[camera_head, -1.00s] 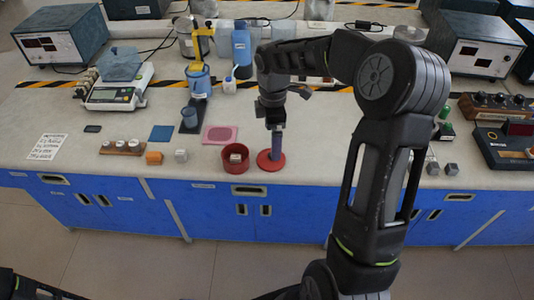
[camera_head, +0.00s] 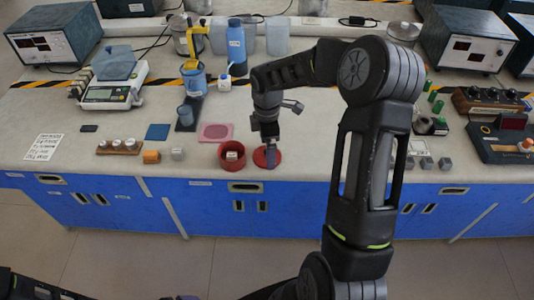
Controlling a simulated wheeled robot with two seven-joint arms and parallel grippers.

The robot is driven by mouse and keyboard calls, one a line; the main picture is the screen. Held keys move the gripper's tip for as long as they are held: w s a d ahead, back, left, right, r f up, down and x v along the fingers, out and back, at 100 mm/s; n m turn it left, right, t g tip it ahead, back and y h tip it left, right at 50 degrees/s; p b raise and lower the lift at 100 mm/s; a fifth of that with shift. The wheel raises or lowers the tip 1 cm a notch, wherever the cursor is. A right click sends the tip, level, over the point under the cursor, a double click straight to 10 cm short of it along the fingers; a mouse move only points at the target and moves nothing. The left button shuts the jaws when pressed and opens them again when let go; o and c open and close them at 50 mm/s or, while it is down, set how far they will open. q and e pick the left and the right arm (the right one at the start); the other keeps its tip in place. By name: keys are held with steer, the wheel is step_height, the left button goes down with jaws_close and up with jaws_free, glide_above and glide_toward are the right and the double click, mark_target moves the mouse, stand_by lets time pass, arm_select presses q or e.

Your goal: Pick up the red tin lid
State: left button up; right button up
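The red tin lid (camera_head: 260,160) is a flat round disc lying on the bench near its front edge. Just left of it stands an open red tin (camera_head: 232,161) with a small pale block inside. My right gripper (camera_head: 271,160) points down over the lid, its finger end overlapping the disc in the picture. I cannot tell whether it touches the lid, nor how far its fingers are apart. The gripper hides part of the lid. My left gripper is not in view.
A blue bottle (camera_head: 237,48) stands behind. Several small cubes (camera_head: 427,163) are at the right. Bench around the lid's right side is clear.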

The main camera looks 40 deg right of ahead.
step_height(320, 180, down, 2)
steer(key=shift+f, duration=0.1)
steer(key=shift+c, duration=0.4)
steer(key=c, duration=1.2)
